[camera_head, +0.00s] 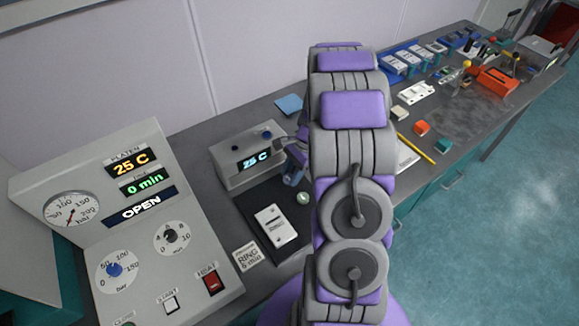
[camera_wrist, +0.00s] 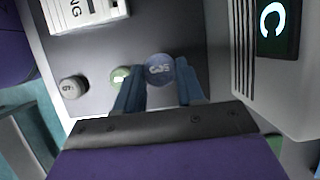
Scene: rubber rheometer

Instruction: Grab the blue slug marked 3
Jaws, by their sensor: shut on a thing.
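In the wrist view a round blue slug (camera_wrist: 160,68) lies between the tips of my blue gripper fingers (camera_wrist: 159,84). The fingers are shut on it. Its top carries a pale mark that I cannot read clearly. A green slug (camera_wrist: 120,77) sits just left of the left finger. A grey slug (camera_wrist: 72,87) with a dark digit sits further left. In the head view my gripper (camera_head: 292,177) is low beside the grey display unit, partly hidden by my arm. The green slug (camera_head: 303,198) shows just below it.
A grey unit (camera_head: 247,162) reading 25 C stands close beside my gripper. A white block (camera_head: 276,226) lies on the dark plate (camera_head: 244,205). The press panel (camera_head: 130,225) fills the left. Orange blocks, a yellow pencil (camera_head: 416,149) and blue racks lie on the right of the bench.

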